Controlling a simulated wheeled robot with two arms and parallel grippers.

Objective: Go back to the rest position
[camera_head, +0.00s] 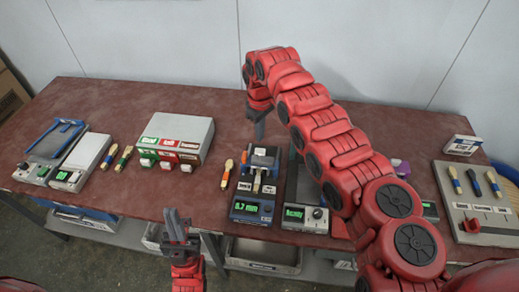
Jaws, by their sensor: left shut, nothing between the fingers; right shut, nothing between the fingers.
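My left gripper (177,224) points up in front of the table's front edge, low in the picture. It is shut and empty. My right gripper (259,128) hangs from my red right arm, which reaches in from the right. It is shut and empty, pointing down above the back middle of the table. Below it is a gauge device (253,208) with a lit display, apparently reading 0.7 mm. A small pale piece (257,182) stands in the device's upper part. My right arm covers part of the table to the right of it.
The brown table (100,100) holds a box with coloured labels (178,138), a blue-framed device (55,140), a white scale (82,162) and a wooden-handled tool (227,173). A "Ready" device (305,215) stands right of the gauge. A tool panel (476,210) is at far right.

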